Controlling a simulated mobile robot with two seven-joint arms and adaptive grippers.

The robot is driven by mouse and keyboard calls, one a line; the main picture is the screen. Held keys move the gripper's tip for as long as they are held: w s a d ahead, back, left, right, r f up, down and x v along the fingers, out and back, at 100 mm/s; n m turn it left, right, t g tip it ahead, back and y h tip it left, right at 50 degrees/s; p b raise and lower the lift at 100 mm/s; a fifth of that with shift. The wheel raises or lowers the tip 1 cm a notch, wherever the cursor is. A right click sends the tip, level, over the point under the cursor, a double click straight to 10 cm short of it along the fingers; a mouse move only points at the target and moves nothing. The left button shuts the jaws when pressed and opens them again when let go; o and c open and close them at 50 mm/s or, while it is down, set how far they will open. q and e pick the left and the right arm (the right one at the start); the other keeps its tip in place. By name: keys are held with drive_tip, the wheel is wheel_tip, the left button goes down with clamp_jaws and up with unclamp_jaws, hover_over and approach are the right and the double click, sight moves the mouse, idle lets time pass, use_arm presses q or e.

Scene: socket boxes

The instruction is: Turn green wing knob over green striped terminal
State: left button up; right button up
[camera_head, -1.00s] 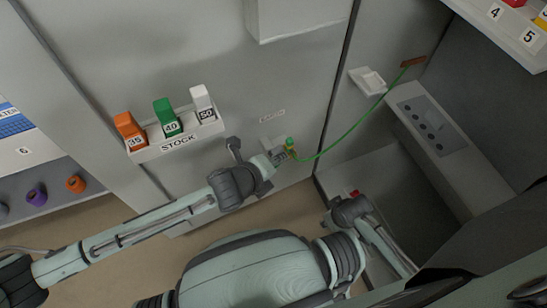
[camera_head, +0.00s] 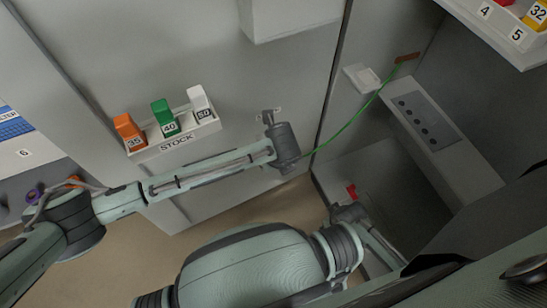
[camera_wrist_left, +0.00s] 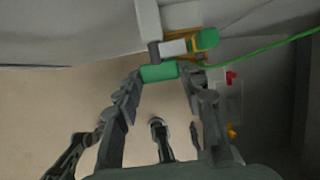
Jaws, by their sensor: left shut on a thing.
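The green wing knob (camera_wrist_left: 160,72) lies between my left gripper's (camera_wrist_left: 168,76) fingertips in the left wrist view, and the gripper is shut on it. A grey and white piece (camera_wrist_left: 172,48) sits right above it. Next to that is a green terminal part with yellow (camera_wrist_left: 205,40), and the stripes are too blurred to make out. In the head view my left wrist covers the knob, the terminal and the fingertips.
A green cable (camera_head: 345,127) runs from behind my left wrist up to a brown plate (camera_head: 407,57). A stock rack (camera_head: 176,142) with orange, green and white blocks is on the wall at left. A grey button panel (camera_head: 427,120) stands at right.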

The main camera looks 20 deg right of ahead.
use_arm(q)
drive_tip(key=shift+d+r, duration=0.2)
idle(0.3)
drive_tip(key=o, duration=0.9)
drive_tip(key=shift+o, duration=1.3)
drive_tip(key=shift+a, duration=0.1)
drive_tip(key=shift+f, duration=0.1)
drive_tip(key=d+v, duration=0.1)
drive_tip(key=v, duration=1.1)
drive_tip(key=shift+a, duration=0.35)
